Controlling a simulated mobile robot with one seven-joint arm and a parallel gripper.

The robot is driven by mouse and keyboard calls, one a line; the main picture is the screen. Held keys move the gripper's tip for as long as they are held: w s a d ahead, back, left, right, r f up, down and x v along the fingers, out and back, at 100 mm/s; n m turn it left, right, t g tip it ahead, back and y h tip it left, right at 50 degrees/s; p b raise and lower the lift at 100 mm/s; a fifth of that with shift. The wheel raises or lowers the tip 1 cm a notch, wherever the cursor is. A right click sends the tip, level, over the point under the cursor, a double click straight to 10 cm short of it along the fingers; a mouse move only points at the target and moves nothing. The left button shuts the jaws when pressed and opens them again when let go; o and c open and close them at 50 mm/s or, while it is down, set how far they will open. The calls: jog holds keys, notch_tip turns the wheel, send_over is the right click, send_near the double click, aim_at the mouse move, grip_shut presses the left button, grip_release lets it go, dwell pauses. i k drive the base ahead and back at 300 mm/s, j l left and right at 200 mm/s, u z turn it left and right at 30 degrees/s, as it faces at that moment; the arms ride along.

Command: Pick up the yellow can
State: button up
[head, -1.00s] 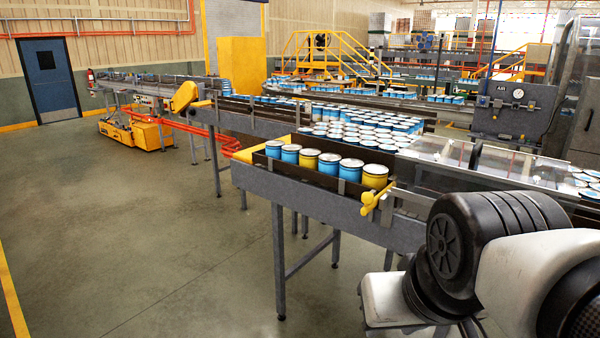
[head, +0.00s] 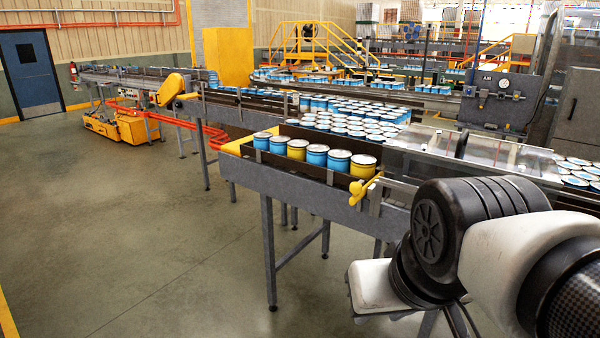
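Two yellow cans stand upright in a row with several blue cans on the near end of the conveyor. One yellow can (head: 363,167) is at the right end of the row. The other yellow can (head: 297,150) stands between blue cans (head: 317,155) further left. All have pale lids. My arm fills the lower right of the head view, in front of the conveyor. My gripper is outside the frame, so its state does not show.
A low metal rail (head: 300,172) runs along the row's front. A yellow lever (head: 366,188) sticks out near the right end can. Many more blue cans (head: 350,125) stand behind. The conveyor legs (head: 268,250) reach the floor. Open floor (head: 130,220) lies to the left.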

aim_at(362, 166)
jog(key=z, duration=0.45)
jog(key=i+j+z, duration=0.15)
jog(key=z, duration=0.3)
jog(key=i+j+z, duration=0.1)
jog(key=z, duration=0.3)
jog(key=i+j+z, duration=0.1)
jog(key=j+z, duration=0.2)
jog(key=z, duration=0.15)
jog(key=i+j+z, duration=0.1)
jog(key=j+z, duration=0.15)
jog(key=j, duration=0.25)
jog(key=j+z, duration=0.3)
jog(key=j, duration=0.25)
jog(key=i+j, duration=0.1)
jog(key=j, duration=1.15)
jog(key=i+j+z, duration=0.1)
jog(key=j, duration=0.5)
jog(key=i, duration=0.5)
